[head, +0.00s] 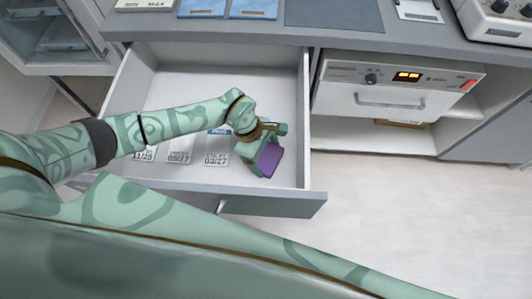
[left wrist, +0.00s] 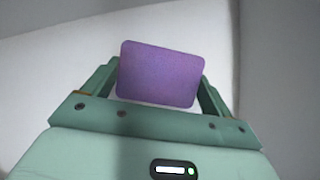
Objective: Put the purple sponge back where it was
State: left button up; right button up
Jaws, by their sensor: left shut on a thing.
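The purple sponge (head: 266,159) is a small flat block, held between the fingers of my left gripper (head: 262,155) inside the open drawer (head: 285,80). It is near the drawer's right front corner, close to the front panel. In the left wrist view the sponge (left wrist: 160,74) sits between the two fingers of the left gripper (left wrist: 158,88), with pale drawer surfaces behind it. I cannot tell whether the sponge touches the drawer floor. My right gripper is not in view.
Several labelled packets (head: 178,155) lie in the drawer left of the gripper, partly hidden by my arm. The counter (head: 270,30) above holds blue packs (head: 254,8) and a dark mat (head: 334,14). A white appliance (head: 392,88) stands right of the drawer. The drawer's back right is clear.

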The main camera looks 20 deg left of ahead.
pick_arm(q)
jog(key=shift+f, duration=0.1)
jog(key=o, duration=0.8)
jog(key=shift+a+r, duration=0.1)
jog(key=shift+r, duration=0.3)
jog(key=p+v, duration=0.3)
jog(key=v, duration=0.8)
jog(key=shift+r+p, duration=0.2)
jog(key=shift+p, duration=0.2)
